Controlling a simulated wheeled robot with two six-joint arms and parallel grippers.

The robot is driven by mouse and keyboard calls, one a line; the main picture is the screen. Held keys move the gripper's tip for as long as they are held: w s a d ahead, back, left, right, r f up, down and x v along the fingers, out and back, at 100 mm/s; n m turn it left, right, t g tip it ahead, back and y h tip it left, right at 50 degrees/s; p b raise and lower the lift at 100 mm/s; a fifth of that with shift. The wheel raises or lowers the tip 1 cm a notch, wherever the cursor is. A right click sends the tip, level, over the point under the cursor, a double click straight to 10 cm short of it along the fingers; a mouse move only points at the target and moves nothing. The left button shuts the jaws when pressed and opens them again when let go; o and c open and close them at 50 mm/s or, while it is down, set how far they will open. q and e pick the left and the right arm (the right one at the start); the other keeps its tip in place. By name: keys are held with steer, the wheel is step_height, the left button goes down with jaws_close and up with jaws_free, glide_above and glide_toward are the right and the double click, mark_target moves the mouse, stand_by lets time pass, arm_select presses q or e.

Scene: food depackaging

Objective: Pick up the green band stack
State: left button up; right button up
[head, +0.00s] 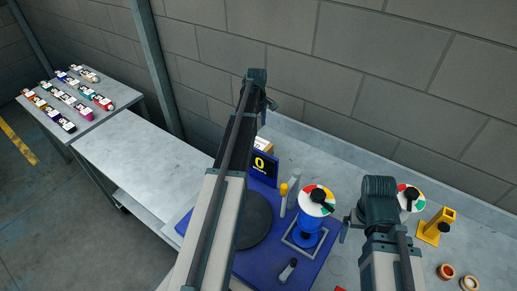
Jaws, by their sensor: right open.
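I cannot make out a green band stack. My left arm reaches up across the middle. Its gripper (269,104) shows only in part beside the wrist, and its jaws are hidden.
A blue station (301,266) with a dark disc and a colored dial (316,200) stands at the centre. A second dial (411,197) and a yellow stand (435,226) are at right. Several colored packages lie on the far-left table (100,92). The long grey table (140,160) is bare.

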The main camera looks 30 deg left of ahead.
mark_target(257, 142)
arm_select(q)
steer(key=shift+s+f, duration=0.1)
steer(key=shift+f, duration=0.1)
step_height(257, 142, down, 8)
steer(key=b, duration=0.8)
steer(key=shift+f, duration=0.1)
arm_select(e)
step_height(257, 142, down, 9)
steer(key=shift+r, duration=0.2)
arm_select(q)
steer(key=shift+b, duration=0.3)
step_height(257, 142, down, 5)
steer(key=b, duration=0.5)
steer(key=shift+a+f, duration=0.15)
arm_select(e)
step_height(257, 142, down, 5)
steer(key=shift+f, duration=0.2)
steer(key=shift+r, duration=0.1)
arm_select(q)
jaws_close()
steer(key=shift+r, duration=0.2)
arm_select(e)
steer(key=shift+r, duration=0.1)
